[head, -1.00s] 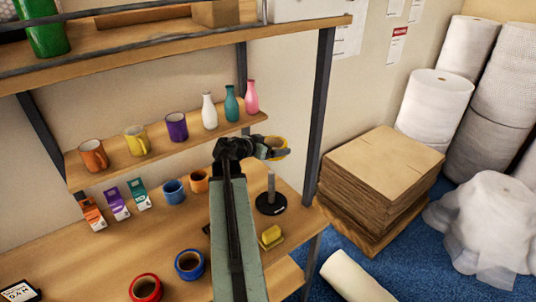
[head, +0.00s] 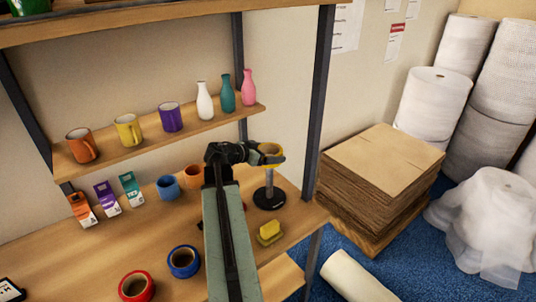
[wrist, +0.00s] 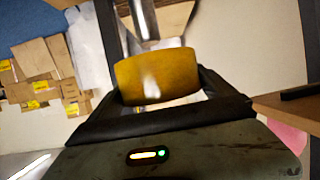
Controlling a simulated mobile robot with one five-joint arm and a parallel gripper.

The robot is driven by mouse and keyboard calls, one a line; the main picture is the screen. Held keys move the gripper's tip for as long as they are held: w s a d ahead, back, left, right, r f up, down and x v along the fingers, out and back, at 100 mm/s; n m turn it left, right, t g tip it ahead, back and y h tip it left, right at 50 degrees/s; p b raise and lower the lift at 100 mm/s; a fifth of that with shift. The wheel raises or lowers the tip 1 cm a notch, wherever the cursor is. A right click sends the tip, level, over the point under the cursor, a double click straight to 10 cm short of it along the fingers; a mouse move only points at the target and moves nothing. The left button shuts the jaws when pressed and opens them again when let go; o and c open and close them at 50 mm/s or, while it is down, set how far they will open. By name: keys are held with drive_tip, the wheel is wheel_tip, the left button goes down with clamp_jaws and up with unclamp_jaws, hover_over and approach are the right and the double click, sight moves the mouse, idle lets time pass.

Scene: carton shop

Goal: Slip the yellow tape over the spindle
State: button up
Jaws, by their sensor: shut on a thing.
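The yellow tape (head: 271,149) is a ring held by my gripper (head: 271,158) in the head view. In the wrist view the tape (wrist: 157,77) sits between the dark fingers, which are shut on it. The spindle (head: 269,180) is a grey upright post on a round black base (head: 270,198), standing on the bench. The tape is right above the post's top in the head view, with little or no gap showing. The gripper and tape hide the top, so I cannot tell whether it is inside the ring.
A yellow block (head: 269,233) lies in front of the spindle base. A dark shelf post (head: 318,110) stands to the right. The small shelf (head: 155,135) behind holds mugs and bottles. Blue tape (head: 184,262) and red tape (head: 136,286) lie on the bench.

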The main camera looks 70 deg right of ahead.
sight(270, 170)
drive_tip(key=shift+f+b, duration=9.05)
drive_tip(key=shift+f, duration=0.35)
drive_tip(key=o, duration=1.2)
drive_tip(key=shift+r, duration=0.15)
wheel_tip(270, 170, up, 10)
drive_tip(key=p, duration=1)
drive_tip(key=shift+s, duration=0.1)
